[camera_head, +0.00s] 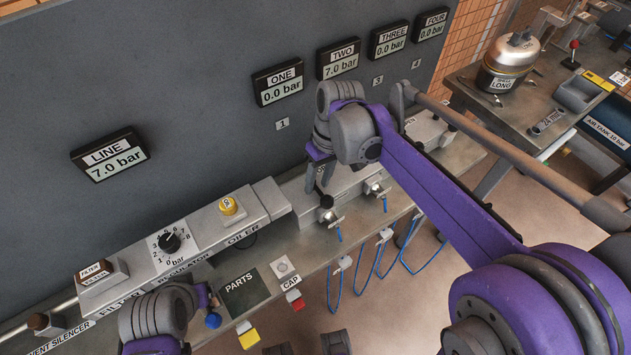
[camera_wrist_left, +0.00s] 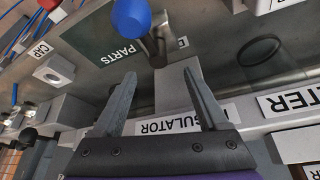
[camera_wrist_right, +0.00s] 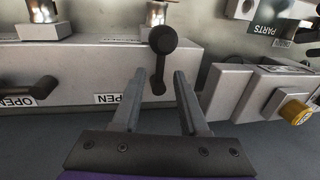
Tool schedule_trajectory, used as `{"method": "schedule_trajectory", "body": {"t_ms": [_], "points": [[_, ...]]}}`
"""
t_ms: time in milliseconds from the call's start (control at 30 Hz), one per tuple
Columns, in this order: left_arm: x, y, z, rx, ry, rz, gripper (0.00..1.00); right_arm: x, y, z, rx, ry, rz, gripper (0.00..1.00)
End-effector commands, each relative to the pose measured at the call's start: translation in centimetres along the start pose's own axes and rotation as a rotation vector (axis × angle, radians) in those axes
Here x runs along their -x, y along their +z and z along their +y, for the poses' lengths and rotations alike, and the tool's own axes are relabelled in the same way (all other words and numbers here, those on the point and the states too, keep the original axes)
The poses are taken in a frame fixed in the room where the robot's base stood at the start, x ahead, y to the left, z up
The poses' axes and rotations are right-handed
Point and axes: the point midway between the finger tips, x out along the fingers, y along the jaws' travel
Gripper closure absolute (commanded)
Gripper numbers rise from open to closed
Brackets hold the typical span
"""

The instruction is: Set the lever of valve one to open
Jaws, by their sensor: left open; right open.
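Valve one's black lever (camera_wrist_right: 162,42) with a round knob shows in the right wrist view, at the tips of my right gripper (camera_wrist_right: 157,76). The gripper is open; its fingers are on either side of the lever's lower part, and I cannot tell whether they touch it. An OPEN label (camera_wrist_right: 109,98) is on the valve block left of the lever's base. In the head view the lever knob (camera_head: 326,201) shows below the gripper. Display ONE (camera_head: 280,83) reads 0.0 bar. My left gripper (camera_wrist_left: 160,72) is open and empty near the regulator label.
A blue ball knob (camera_wrist_left: 131,17) is just beyond my left fingertips. A neighbouring dark lever (camera_wrist_right: 32,90) lies left in the right wrist view. Display TWO (camera_head: 340,59) reads 7.0 bar. The regulator (camera_head: 170,243) and yellow oiler knob (camera_head: 230,205) stand left of valve one in the head view.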

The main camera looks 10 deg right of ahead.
Motion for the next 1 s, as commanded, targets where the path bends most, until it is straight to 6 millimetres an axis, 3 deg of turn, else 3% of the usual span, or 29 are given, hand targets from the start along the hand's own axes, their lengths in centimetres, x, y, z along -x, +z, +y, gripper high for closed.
{"method": "schedule_trajectory", "body": {"t_ms": [133,367,1000], "points": [[0.1,-0.09,0.0,0.0,0.0,0.0,0.24,0.13,-0.02,-0.01,0.0,0.0,0.001,0.58],[0.1,-0.09,0.0,0.0,0.0,0.0,0.24,0.13,-0.02,-0.02,0.0,0.0,0.001,1.0],[0.09,-0.08,0.0,0.0,0.0,0.0,0.24,0.11,-0.03,-0.02,0.0,0.0,0.001,1.0]]}}
